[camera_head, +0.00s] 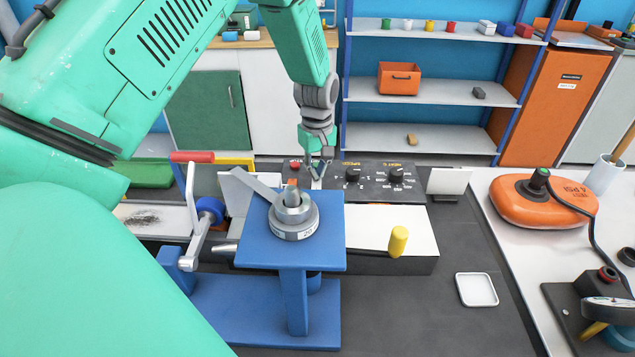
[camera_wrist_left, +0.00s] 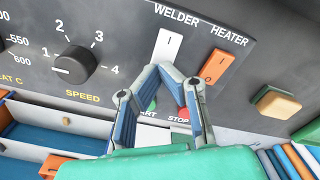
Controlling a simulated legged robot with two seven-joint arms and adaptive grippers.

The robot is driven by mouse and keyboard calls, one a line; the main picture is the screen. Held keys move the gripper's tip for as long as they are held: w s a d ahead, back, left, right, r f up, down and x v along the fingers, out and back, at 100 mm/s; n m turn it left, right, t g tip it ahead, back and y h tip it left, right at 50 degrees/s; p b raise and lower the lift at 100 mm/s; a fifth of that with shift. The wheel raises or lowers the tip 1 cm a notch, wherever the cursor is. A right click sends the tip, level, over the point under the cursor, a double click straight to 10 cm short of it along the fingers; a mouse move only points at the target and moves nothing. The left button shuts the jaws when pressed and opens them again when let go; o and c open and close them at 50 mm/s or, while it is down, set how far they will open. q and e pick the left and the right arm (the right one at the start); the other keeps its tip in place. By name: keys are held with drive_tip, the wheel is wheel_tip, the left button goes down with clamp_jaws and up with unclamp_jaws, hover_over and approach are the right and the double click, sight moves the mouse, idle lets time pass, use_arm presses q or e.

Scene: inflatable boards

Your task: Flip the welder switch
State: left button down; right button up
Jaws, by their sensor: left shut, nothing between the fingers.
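The white welder switch (camera_wrist_left: 168,46) is a rocker with an "I" mark, under the word WELDER on the dark control panel (camera_head: 366,172). In the wrist view my left gripper (camera_wrist_left: 161,72) is shut and empty, its fingertips at the lower end of the white rocker; I cannot tell whether they touch it. The fingers partly hide the panel below, around the START and STOP labels. In the head view my left gripper (camera_head: 318,165) is at the panel, behind the blue stand. My right gripper is not in view.
The orange heater switch (camera_wrist_left: 217,66) is close right of the welder switch. The speed knob (camera_wrist_left: 75,65) is to the left. The blue stand (camera_head: 300,250) with a metal cone, a crank (camera_head: 197,210) and a yellow-ended handle (camera_head: 398,240) stand in front of the panel.

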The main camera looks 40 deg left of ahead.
use_arm(q)
drive_tip(key=shift+a+f, duration=0.15)
drive_tip(key=shift+f, duration=0.15)
drive_tip(key=shift+f, duration=0.45)
idle(0.3)
wheel_tip(320, 180, up, 7)
drive_tip(key=p, duration=0.6)
idle(0.4)
